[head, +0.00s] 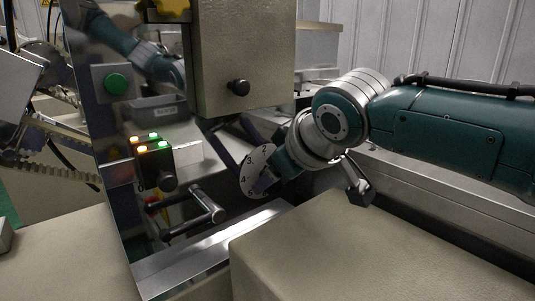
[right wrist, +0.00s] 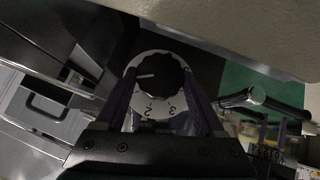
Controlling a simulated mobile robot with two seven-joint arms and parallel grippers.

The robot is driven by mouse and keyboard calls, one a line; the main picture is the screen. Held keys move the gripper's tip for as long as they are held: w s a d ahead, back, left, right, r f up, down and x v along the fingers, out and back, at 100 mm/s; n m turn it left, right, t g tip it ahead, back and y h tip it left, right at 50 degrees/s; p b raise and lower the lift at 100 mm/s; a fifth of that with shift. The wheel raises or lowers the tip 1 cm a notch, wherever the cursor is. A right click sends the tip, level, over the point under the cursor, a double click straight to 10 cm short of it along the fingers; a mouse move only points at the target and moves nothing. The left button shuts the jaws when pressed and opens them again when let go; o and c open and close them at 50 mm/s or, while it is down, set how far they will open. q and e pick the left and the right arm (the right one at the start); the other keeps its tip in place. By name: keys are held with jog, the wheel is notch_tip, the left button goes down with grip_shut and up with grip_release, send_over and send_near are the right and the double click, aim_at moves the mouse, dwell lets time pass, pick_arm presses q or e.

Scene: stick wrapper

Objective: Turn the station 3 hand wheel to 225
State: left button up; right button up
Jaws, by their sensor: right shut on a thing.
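The hand wheel shows in the right wrist view as a round black knob (right wrist: 158,72) with a white pointer line toward the left of the picture. A white dial ring (right wrist: 139,121) with printed numbers, 2 and 3 readable, surrounds it. In the head view the white dial (head: 250,173) faces left, with 2, 3 and 4 readable; its knob is largely hidden by my gripper. My right gripper (right wrist: 160,90) has its fingers on both sides of the knob and is shut on it. It also shows in the head view (head: 267,178). My left gripper is out of view.
A beige box (head: 235,45) with a black knob (head: 238,87) hangs above left of the dial. A beige block (head: 330,245) lies below my right arm.

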jog(key=shift+a+t+p, duration=0.1)
jog(key=shift+t+p, duration=0.2)
jog(key=shift+n+h, duration=0.3)
jog(key=o, duration=1.4)
jog(key=shift+c, duration=0.2)
jog(key=shift+s+r, duration=0.1)
jog(key=p+v, duration=0.4)
jog(key=v, duration=0.4)
jog(key=shift+s+r+p, duration=0.15)
jog(key=shift+s+p, duration=0.1)
jog(key=shift+p, duration=0.1)
jog(key=shift+s+d+r, duration=0.25)
jog(key=shift+s+r, duration=0.05)
jog(key=shift+s, duration=0.15)
